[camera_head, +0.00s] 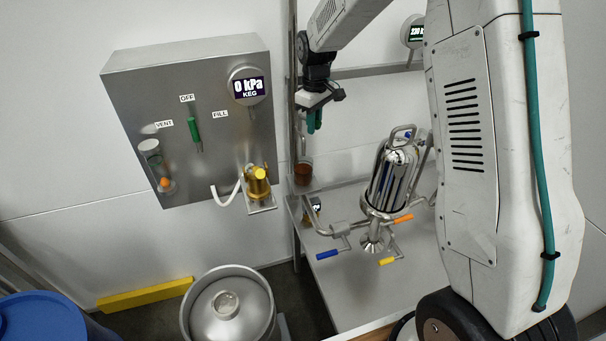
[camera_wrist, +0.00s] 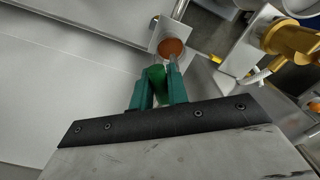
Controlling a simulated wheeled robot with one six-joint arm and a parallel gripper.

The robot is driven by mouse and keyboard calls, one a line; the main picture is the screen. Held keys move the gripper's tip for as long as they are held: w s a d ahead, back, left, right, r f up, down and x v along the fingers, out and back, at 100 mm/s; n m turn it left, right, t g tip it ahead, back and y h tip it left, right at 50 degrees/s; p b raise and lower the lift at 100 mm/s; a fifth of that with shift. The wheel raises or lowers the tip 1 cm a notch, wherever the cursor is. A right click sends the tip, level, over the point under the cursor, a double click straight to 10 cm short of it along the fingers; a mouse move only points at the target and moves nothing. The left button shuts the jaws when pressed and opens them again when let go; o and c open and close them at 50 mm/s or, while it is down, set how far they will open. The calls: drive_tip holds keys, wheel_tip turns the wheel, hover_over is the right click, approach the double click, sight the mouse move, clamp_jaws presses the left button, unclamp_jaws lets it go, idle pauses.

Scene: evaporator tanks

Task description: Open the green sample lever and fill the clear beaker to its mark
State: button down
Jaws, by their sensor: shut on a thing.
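My gripper (camera_head: 314,122) is at the upper middle of the head view, with green fingers pointing down at a pipe. In the wrist view my gripper (camera_wrist: 159,92) is shut on the green sample lever (camera_wrist: 156,76), which shows between the fingers. In the head view I cannot tell the lever from the green fingers. The clear beaker (camera_head: 303,174) stands upright below the gripper and holds brown liquid. The beaker also shows in the wrist view (camera_wrist: 172,48) as a brown round shape. Its mark is too small to make out.
A steel panel (camera_head: 120,110) with its own green lever (camera_head: 194,130) is on the left wall. A steel vessel (camera_head: 392,180) with blue, orange and yellow handles stands right of the beaker. A keg (camera_head: 228,305) and a blue drum (camera_head: 40,318) are below left.

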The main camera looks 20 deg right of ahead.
drive_tip(key=shift+w+d+n, duration=0.15)
drive_tip(key=shift+d+n, duration=0.05)
drive_tip(key=shift+n, duration=0.2)
drive_tip(key=a+m, duration=0.1)
drive_tip(key=m, duration=0.1)
drive_tip(key=a+m, duration=0.1)
drive_tip(key=m, duration=0.2)
drive_tip(key=s+a+m, duration=0.1)
drive_tip(key=m, duration=0.1)
drive_tip(key=shift+a+m, duration=0.1)
drive_tip(key=shift+m, duration=0.3)
drive_tip(key=c, duration=1.3)
unclamp_jaws()
drive_tip(key=shift+s, duration=0.1)
